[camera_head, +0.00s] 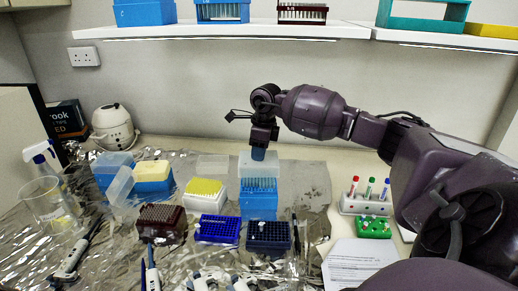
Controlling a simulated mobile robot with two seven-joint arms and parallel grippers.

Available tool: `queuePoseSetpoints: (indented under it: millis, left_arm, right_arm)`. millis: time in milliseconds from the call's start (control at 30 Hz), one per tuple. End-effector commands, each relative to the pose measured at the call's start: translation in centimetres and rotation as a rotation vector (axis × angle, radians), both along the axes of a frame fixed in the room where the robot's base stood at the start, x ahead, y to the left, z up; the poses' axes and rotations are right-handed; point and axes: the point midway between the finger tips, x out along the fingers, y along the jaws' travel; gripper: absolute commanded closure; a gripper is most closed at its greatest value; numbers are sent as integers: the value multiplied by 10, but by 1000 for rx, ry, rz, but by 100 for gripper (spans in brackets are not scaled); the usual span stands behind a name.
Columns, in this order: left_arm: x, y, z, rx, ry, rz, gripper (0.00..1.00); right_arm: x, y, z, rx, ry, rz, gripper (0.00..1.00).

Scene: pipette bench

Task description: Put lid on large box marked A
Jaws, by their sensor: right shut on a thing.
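My right gripper (259,152) comes in from the right and points down, shut on a clear lid (246,168). The lid is right above a tall blue tip box (258,204) in the middle of the bench. The lid looks level and lined up with the box; I cannot tell whether it touches the box's top. No letter A is readable on any box at this size. My left gripper is not in view.
To the left stand a white box with yellow tips (204,195), a yellow-topped blue box (153,177) and a leaning clear lid (119,186). Dark racks (162,222) and pipettes lie in front. A tube rack (366,204) stands at right. A shelf (240,31) runs above.

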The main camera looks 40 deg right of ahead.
Motion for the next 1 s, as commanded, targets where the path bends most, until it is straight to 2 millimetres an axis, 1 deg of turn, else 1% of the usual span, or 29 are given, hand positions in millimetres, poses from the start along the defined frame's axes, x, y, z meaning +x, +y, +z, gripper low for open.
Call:
queuePoseSetpoints:
  millis: [33, 100, 367, 500, 800, 1000]
  left_arm:
    - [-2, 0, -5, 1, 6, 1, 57]
    - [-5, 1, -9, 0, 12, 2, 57]
    - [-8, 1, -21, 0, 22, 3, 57]
    - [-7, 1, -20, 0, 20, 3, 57]
    - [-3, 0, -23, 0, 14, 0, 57]
    - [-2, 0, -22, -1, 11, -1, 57]
  right_arm:
    - [0, 0, -6, 0, 1, 0, 90]
    - [0, 0, -11, 0, 1, 0, 90]
    - [0, 0, -32, 1, 2, -1, 90]
    - [0, 0, -30, 0, 0, 0, 90]
    - [1, 0, -36, -1, 1, 0, 90]
    - [1, 0, -36, 0, 0, 0, 90]
